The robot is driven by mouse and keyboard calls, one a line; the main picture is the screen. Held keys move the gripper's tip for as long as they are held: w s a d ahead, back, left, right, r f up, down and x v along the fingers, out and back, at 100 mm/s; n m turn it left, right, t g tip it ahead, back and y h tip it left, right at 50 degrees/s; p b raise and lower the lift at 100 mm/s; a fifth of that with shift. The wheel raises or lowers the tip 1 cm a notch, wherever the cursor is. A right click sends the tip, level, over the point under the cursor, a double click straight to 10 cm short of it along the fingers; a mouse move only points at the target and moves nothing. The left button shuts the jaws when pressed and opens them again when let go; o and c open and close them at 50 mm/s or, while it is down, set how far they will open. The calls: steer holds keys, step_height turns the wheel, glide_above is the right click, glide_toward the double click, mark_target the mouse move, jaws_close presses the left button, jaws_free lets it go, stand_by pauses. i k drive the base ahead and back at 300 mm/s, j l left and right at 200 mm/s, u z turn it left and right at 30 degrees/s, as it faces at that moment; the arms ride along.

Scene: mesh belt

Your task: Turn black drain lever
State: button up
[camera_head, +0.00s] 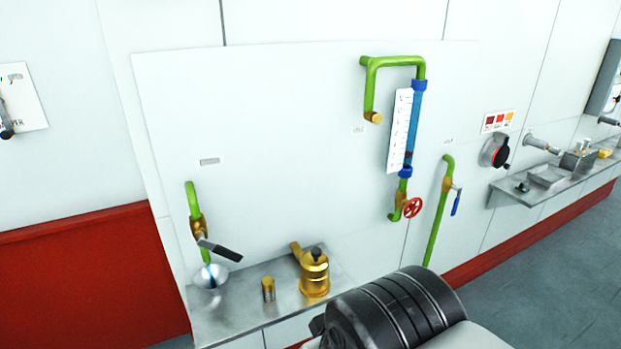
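The black drain lever (221,250) is on a brass valve (198,227) in the short green pipe (193,198) at the left of the white panel. Its flat black handle points right and slightly down, across the pipe. Below the valve, a silver funnel (211,278) sits under the pipe's lower end. A black ribbed part of my arm shows at the bottom, right of the lever and well apart from it. My gripper's fingers are not visible.
A brass pot (314,273) and a small brass cup (268,290) stand on the steel shelf (232,321), right of the funnel. Further right are a gauge tube (415,120), a red handwheel (412,208) and a blue lever (456,205). The wall before the lever is clear.

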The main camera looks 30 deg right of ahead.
mark_target(217, 250)
steer(key=z, duration=1.75)
steer(key=i+j, duration=0.1)
steer(key=j, duration=1.05)
steer(key=i+j+u, duration=0.1)
steer(key=j, duration=0.45)
